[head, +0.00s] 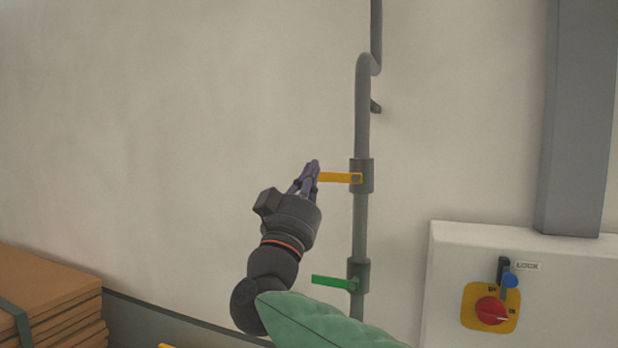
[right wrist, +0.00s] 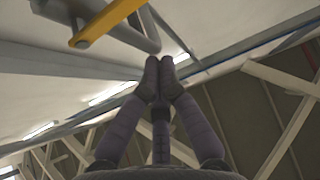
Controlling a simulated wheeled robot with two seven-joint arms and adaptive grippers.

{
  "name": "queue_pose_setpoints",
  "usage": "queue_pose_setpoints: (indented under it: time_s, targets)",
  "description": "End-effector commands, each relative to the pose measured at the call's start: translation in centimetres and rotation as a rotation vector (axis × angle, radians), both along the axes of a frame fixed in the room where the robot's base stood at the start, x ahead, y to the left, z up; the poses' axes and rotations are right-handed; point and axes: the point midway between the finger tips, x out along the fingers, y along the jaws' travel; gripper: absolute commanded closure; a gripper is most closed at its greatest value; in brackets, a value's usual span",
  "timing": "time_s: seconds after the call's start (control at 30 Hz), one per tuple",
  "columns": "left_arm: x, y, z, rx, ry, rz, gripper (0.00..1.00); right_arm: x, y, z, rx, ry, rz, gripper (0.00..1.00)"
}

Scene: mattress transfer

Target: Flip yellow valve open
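The yellow valve handle (head: 337,177) sticks out level to the left from the upper valve body on the grey vertical pipe (head: 361,130). My right gripper (head: 313,165) is beside the left end of the handle, with its fingers pointing up. In the right wrist view its fingertips (right wrist: 160,62) are together with nothing seen between them. The yellow handle (right wrist: 107,22) crosses the top of that view, above and left of the fingertips. I cannot tell from the head view whether finger and handle touch. My left gripper is not in view.
A green handle (head: 332,282) sits lower on the same pipe. A white box (head: 450,290) with a red knob (head: 491,310) stands at the right. Brown stacked slabs (head: 45,290) lie at the lower left. The wall left of the pipe is clear.

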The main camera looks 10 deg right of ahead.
Motion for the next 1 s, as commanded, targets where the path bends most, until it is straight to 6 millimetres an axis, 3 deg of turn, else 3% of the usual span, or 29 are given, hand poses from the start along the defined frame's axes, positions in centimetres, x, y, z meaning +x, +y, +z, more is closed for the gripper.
queue_pose_setpoints:
  time_s: [0.4, 0.5, 0.7, 1.0]
  targets:
    - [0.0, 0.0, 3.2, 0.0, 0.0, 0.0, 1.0, 4.6, -3.1, 4.7, 0.0, 0.001, -0.001, 1.0]
    - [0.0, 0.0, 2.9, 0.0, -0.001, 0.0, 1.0, 4.6, -2.9, 2.7, -0.004, 0.005, 0.001, 1.0]
    - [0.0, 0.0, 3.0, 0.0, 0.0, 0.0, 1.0, 4.4, -3.0, 0.8, -0.001, 0.002, 0.0, 1.0]
    - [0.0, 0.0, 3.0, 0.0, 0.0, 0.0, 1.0, 4.4, -3.0, 0.2, -0.001, 0.0, 0.001, 1.0]
